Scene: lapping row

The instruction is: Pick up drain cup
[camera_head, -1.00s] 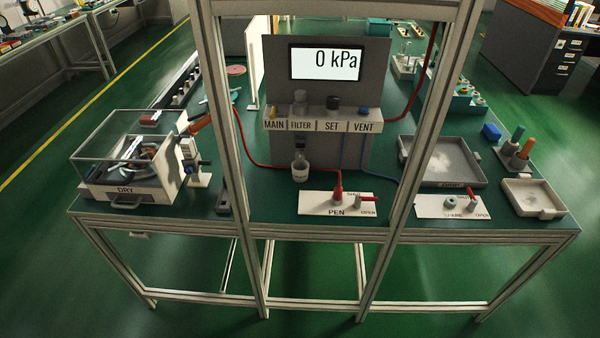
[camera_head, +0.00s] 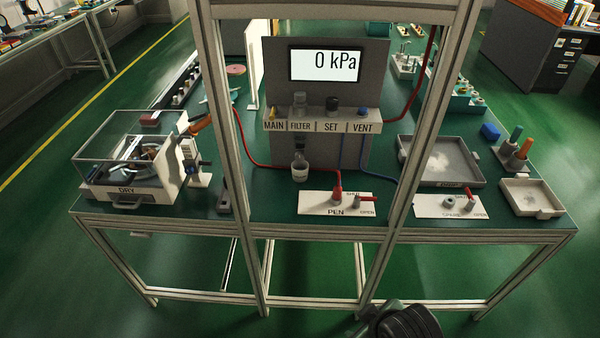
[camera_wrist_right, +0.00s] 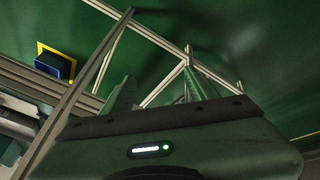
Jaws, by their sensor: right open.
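The drain cup (camera_head: 300,172) is a small pale cup with a dark label band. It stands on the green bench top under the FILTER part of the grey vacuum panel, just below a dark fitting. My right gripper (camera_head: 372,312) shows at the bottom edge of the head view, in front of the bench and low, well apart from the cup. In the right wrist view its two fingers (camera_wrist_right: 160,92) stand apart with nothing between them, against the frame bars and green floor. The cup is not seen there. My left gripper is in neither view.
Upright frame posts (camera_head: 237,170) and a front rail (camera_head: 330,232) stand before the bench. A clear-lidded DRY box (camera_head: 130,165) is at left, a tray (camera_head: 440,180) at right.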

